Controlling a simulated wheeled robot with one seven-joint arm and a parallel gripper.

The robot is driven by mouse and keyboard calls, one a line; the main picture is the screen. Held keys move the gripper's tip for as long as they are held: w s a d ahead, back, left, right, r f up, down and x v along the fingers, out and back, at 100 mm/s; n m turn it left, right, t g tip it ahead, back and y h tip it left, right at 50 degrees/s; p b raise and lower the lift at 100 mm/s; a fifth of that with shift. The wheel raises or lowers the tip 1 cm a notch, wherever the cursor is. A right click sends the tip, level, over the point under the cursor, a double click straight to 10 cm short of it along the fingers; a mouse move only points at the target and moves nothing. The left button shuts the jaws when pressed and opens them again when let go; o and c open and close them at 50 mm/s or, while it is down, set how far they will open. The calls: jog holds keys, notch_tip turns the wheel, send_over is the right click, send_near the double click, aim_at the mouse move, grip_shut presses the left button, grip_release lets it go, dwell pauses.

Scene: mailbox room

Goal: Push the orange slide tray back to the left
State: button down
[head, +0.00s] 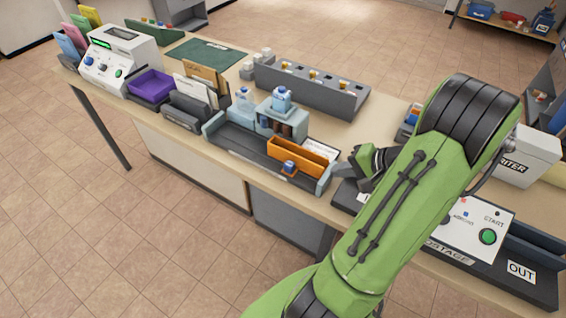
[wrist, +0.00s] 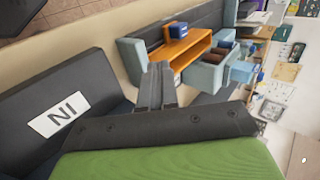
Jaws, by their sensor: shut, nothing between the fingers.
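The orange slide tray (head: 297,160) sits at the right end of a dark grey rail base with light blue-grey end walls (head: 324,178). A small blue knob (head: 289,167) is on its front side. In the wrist view the orange tray (wrist: 180,47) lies just beyond my fingers, with the blue knob (wrist: 178,30) at its far side. My gripper (wrist: 158,72) is shut and empty, its fingertips near the right end wall of the base. In the head view my gripper (head: 352,166) is just right of that wall, partly hidden by my arm. I cannot tell whether it touches.
A grey rack (head: 310,88) is behind. The "IN" machine part (wrist: 60,114) is close to my gripper. The rail left of the tray (head: 240,143) looks clear.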

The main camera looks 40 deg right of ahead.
aim_at(293, 170)
jog(key=b+x, duration=0.2)
jog(key=x, duration=0.7)
jog(key=shift+f, duration=0.2)
jog(key=w, duration=0.1)
jog(key=w+a, duration=0.1)
jog(key=w, duration=0.1)
jog(key=shift+w+a, duration=0.15)
jog(key=shift+w, duration=0.3)
